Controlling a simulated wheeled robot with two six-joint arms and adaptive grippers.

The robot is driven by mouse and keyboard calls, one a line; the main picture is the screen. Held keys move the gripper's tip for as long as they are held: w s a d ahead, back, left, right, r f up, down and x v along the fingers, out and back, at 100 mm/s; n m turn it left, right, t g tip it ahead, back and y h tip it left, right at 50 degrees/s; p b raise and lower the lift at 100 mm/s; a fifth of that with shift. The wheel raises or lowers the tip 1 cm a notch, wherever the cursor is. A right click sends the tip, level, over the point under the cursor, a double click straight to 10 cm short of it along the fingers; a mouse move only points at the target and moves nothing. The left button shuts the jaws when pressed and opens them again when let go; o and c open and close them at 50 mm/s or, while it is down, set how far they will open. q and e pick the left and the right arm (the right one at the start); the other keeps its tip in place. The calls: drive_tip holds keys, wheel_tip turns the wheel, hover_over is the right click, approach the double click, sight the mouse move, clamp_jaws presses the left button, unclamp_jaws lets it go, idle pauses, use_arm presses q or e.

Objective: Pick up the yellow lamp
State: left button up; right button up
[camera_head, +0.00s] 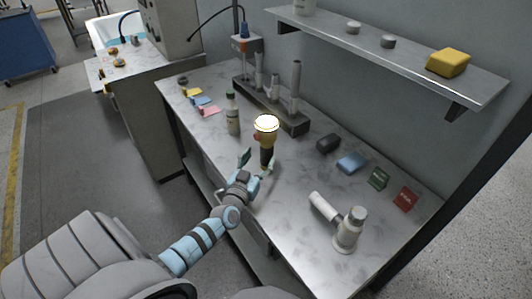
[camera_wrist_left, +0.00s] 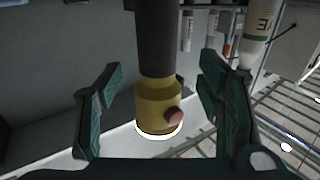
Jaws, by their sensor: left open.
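The yellow lamp (camera_head: 266,126) stands on the marble-topped bench, with a glowing round top, a yellow head and a black handle below. My left gripper (camera_head: 257,165) is at the lamp's handle, near the bench's front edge. In the left wrist view the lamp (camera_wrist_left: 158,95) appears upside down, between the two open fingers of my left gripper (camera_wrist_left: 160,100). Gaps show between the lamp and both fingers. My right gripper is not in view.
A green-capped bottle (camera_head: 233,115) stands left of the lamp. A rack with grey cylinders (camera_head: 272,105) is behind it. A white device (camera_head: 347,230), a blue block (camera_head: 352,162) and small boxes lie to the right. A shelf (camera_head: 400,60) overhangs the back.

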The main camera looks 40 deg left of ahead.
sight(264, 151)
use_arm(q)
drive_tip(key=b+x, duration=0.2)
drive_tip(key=x, duration=0.3)
drive_tip(key=shift+w+d, duration=0.1)
drive_tip(key=shift+w, duration=0.25)
drive_tip(key=shift+w+r, duration=0.1)
drive_tip(key=shift+w, duration=0.1)
drive_tip(key=shift+r, duration=0.1)
drive_tip(key=shift+c, duration=0.2)
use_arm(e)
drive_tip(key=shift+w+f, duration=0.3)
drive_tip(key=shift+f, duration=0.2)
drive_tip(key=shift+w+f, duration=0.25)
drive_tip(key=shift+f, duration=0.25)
use_arm(q)
drive_tip(key=c, duration=1.3)
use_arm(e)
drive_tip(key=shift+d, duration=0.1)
use_arm(q)
drive_tip(key=shift+c, duration=0.2)
